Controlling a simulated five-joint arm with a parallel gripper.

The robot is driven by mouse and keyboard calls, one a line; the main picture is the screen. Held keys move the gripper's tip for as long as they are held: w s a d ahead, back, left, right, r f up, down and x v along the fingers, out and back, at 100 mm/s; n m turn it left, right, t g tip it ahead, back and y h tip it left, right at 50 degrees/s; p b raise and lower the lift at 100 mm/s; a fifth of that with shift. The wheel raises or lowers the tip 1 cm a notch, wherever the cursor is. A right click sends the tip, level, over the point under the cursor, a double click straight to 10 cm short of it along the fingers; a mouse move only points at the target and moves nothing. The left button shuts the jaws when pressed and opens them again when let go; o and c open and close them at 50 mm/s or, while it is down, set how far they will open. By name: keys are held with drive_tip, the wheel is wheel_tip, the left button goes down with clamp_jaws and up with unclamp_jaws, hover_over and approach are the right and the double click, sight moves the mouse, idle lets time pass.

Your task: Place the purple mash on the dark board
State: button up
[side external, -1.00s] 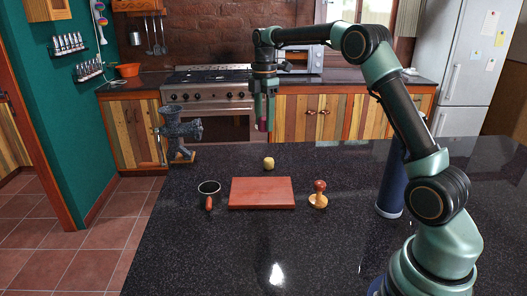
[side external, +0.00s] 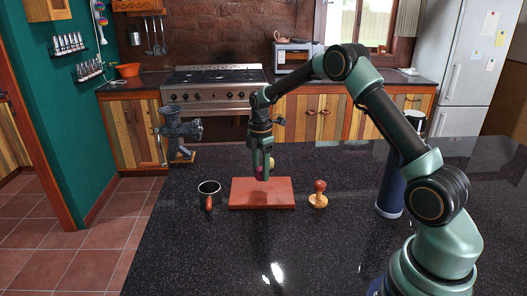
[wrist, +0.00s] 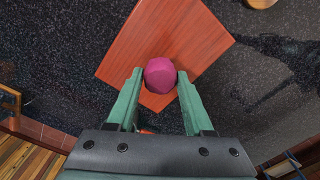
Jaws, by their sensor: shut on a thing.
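The purple mash (side external: 259,171) is a small rounded magenta-purple lump. My gripper (side external: 263,168) is shut on it, and the lump shows between the two green fingertips in the wrist view (wrist: 160,75). The board (side external: 262,200) is a flat, reddish-brown rectangle on the dark counter. It also fills the upper middle of the wrist view (wrist: 170,25). My gripper points down over the board's far part in the side view. The mash overlaps the board in the wrist view; I cannot tell whether they touch.
A small yellowish lump (side external: 271,163) lies behind the board, partly hidden by my gripper. A grinder (side external: 180,130) stands at the back left. The front counter is clear.

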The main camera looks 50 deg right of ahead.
sight(261, 174)
drive_tip(key=shift+f, duration=2)
drive_tip(key=shift+f, duration=0.15)
drive_tip(key=o, duration=1)
